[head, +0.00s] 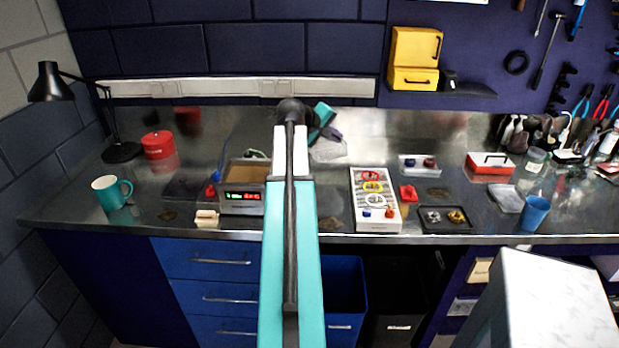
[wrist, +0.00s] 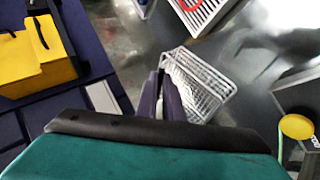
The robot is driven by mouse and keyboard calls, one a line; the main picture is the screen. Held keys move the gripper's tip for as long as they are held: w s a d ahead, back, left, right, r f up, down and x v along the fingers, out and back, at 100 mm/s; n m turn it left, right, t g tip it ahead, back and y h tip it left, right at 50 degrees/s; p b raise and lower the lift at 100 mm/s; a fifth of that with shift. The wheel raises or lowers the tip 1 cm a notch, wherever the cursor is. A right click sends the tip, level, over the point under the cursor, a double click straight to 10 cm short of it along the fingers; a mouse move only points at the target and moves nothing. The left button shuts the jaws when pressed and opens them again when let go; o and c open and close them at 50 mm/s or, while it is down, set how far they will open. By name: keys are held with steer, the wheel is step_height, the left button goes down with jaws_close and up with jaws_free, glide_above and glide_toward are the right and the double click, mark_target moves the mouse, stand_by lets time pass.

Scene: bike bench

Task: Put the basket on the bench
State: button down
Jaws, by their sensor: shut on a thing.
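The basket is a small white wire basket (head: 328,151), seen in the head view beyond my arm, near the back of the steel bench (head: 330,200). It shows more clearly in the wrist view (wrist: 200,88), tilted in the picture. My gripper (head: 333,134) is shut on the basket's near edge; its dark fingers (wrist: 160,92) are at that edge in the wrist view. I cannot tell whether the basket touches the bench top. My arm hides part of the bench in the head view.
A scale-like device with a lit display (head: 243,198) stands left of my arm. A white tray with coloured rings (head: 377,222) lies right of it. Yellow boxes (head: 414,50) sit on the wall shelf. A red tin (head: 158,146) and teal mug (head: 111,193) stand at left.

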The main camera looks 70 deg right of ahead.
mark_target(334, 150)
steer(key=shift+w+d+r, duration=0.1)
steer(key=shift+d, duration=0.3)
steer(key=shift+f+p, duration=0.55)
steer(key=shift+f, duration=2.6)
steer(key=shift+f+p, duration=0.45)
steer(key=shift+f, duration=1.4)
steer(key=c, duration=1.9)
jaws_free()
steer(key=shift+a, duration=0.1)
